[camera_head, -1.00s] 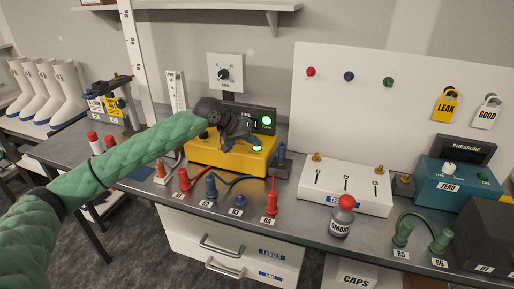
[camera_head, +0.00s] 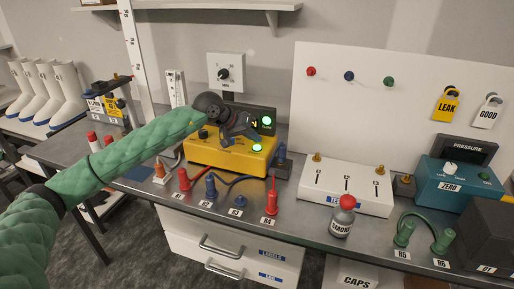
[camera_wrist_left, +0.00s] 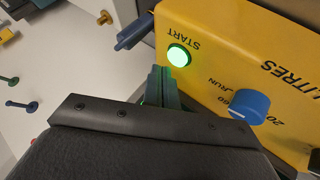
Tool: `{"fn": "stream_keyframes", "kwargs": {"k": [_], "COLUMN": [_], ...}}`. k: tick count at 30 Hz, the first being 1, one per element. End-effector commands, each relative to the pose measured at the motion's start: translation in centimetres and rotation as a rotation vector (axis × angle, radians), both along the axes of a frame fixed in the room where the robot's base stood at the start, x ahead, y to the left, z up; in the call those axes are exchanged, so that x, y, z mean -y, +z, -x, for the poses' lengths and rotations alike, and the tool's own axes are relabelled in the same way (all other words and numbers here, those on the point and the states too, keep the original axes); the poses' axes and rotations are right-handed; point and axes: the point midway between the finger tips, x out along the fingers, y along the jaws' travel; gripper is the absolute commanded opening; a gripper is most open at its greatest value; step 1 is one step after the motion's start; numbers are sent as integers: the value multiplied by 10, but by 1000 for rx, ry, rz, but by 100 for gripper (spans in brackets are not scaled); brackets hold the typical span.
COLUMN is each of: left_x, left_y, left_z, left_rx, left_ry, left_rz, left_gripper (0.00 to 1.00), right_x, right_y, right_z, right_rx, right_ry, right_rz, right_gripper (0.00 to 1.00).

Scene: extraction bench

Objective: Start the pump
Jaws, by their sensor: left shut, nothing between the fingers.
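The pump is a yellow box (camera_head: 232,154) on the bench, with a dark panel behind it that bears a round green light (camera_head: 267,121). Its START button (camera_wrist_left: 179,56) glows green in the left wrist view, and the glow also shows on the box in the head view (camera_head: 257,147). A blue knob (camera_wrist_left: 249,106) sits beside it, near the words RUN and LITRES. My left gripper (camera_head: 250,134) is over the box, close to the button. Its shut, empty fingers (camera_wrist_left: 164,84) point toward the button; whether they touch it I cannot tell. My right gripper is not in view.
Red and blue plugs (camera_head: 211,187) stand along the bench front before the pump. A smoke bottle (camera_head: 342,215) and a white test box (camera_head: 345,187) are to the right. A teal pressure unit (camera_head: 461,186) is farther right.

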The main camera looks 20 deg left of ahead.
Motion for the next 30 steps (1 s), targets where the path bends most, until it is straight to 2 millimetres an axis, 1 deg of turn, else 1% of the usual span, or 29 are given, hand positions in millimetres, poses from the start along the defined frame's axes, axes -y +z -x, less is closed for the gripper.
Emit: {"fn": "stream_keyframes", "kwargs": {"k": [8,24,30], "left_x": [0,0,0], "left_y": [4,46,50], "left_z": [0,0,0], "left_rx": [1,2,0], "left_ry": [0,0,0], "left_rz": [0,1,0], "left_gripper": [0,0,0], "right_x": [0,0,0], "right_y": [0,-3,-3], "right_z": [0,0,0], "right_rx": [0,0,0], "right_ry": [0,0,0], "right_rz": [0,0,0], "right_gripper": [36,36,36]}}
